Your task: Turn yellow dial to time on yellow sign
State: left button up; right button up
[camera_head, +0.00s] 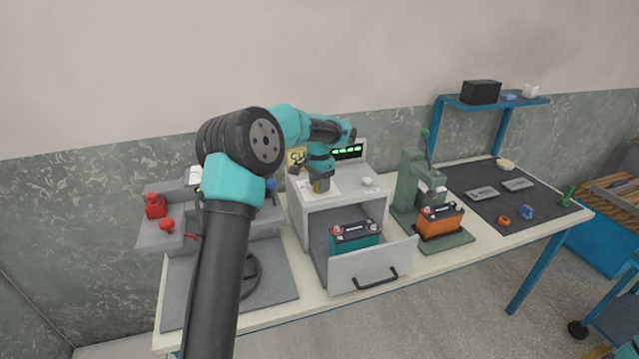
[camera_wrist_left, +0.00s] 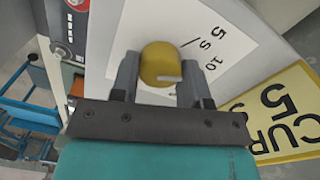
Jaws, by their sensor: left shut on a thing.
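The yellow dial (camera_wrist_left: 160,62) sits on a white scale plate (camera_wrist_left: 205,45) on top of a grey box-shaped machine (camera_head: 345,205). My left gripper (camera_wrist_left: 160,85) is shut on the dial, one finger on each side of it. The scale shows "5 s" and "10" beside the dial. The yellow sign (camera_wrist_left: 285,112) shows "CUR" and a "5" and is partly cut off by the frame edge. In the head view the sign (camera_head: 295,157) is partly hidden behind my left arm. The left gripper (camera_head: 320,187) also shows there, over the machine's top. My right gripper is not in view.
The machine's open drawer (camera_head: 390,263) holds a teal battery (camera_head: 354,236). A green display (camera_head: 347,152) stands behind the dial. To the right are a green press (camera_head: 408,180) with an orange battery (camera_head: 440,220) and a dark mat (camera_head: 490,180). Red-handled equipment (camera_head: 155,207) stands left.

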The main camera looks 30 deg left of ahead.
pick_arm(q)
jog(key=n, duration=0.7)
dwell(0.5)
jog(key=o, duration=0.9)
jog(key=shift+r, duration=0.1)
jog(key=r, duration=1.7)
jog(key=shift+s+a+r, duration=0.1)
jog(key=shift+a+r, duration=0.05)
jog(key=shift+a, duration=0.15)
